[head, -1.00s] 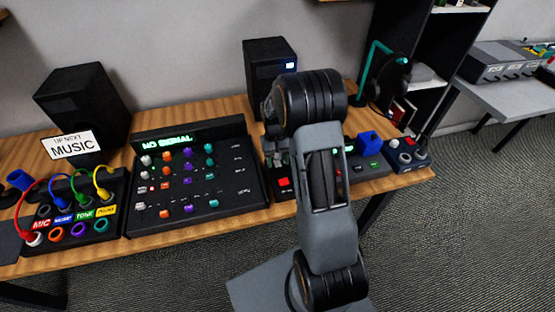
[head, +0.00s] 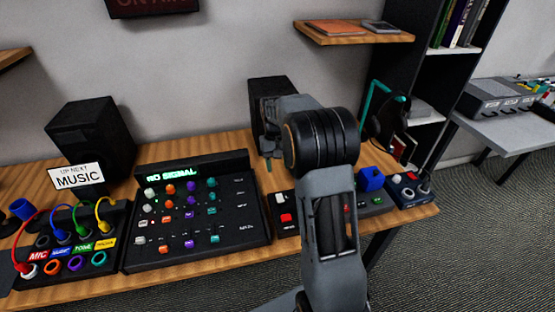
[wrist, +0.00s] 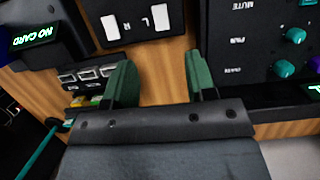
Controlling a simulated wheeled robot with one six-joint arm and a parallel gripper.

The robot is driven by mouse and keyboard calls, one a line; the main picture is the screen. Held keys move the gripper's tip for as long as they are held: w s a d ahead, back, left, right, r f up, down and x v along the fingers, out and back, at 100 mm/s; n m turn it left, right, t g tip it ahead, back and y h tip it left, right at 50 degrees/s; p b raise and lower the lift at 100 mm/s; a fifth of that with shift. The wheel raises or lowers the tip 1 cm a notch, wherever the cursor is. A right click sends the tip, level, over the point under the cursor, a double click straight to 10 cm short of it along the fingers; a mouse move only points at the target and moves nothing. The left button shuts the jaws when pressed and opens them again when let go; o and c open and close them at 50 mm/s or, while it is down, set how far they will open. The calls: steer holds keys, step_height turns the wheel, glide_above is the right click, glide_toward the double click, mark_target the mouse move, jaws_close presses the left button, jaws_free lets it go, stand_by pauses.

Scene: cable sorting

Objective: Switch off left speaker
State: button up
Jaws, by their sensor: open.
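In the wrist view a black panel (wrist: 140,42) has two white switches lettered L and R. The L switch (wrist: 162,17) is on the right there, and the R switch (wrist: 110,24) is on the left. My gripper (wrist: 158,75) is open and empty, its green fingers apart over bare wood just below the panel. In the head view the left speaker (head: 92,138) stands at the back left of the table. The right speaker (head: 268,92) is partly hidden behind my arm. My arm also hides most of the gripper there.
The mixer (head: 192,250) lies left of my arm, with knobs and a green display. A patch box with colored cables (head: 72,268) is at far left. A NO CARD device (wrist: 38,35) is beside the panel in the wrist view. A headphone stand (head: 378,85) is at right.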

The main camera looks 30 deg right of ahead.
steer(key=shift+w+r, duration=0.2)
steer(key=shift+r, duration=0.5)
steer(key=s+a+r+n+t+p, duration=0.1)
steer(key=s+a+r+t+p, duration=0.1)
steer(key=s, duration=0.7)
steer(key=s+a+r+n+t+p, duration=0.1)
steer(key=s+a+r+t+p, duration=0.1)
steer(key=s+a+r+t, duration=0.2)
steer(key=s+a+r, duration=0.3)
steer(key=s+a, duration=0.1)
steer(key=s, duration=0.2)
steer(key=shift+s+a+t+h, duration=0.15)
steer(key=shift+s+t+h, duration=0.1)
steer(key=shift+t+h, duration=0.05)
steer(key=shift+r, duration=0.1)
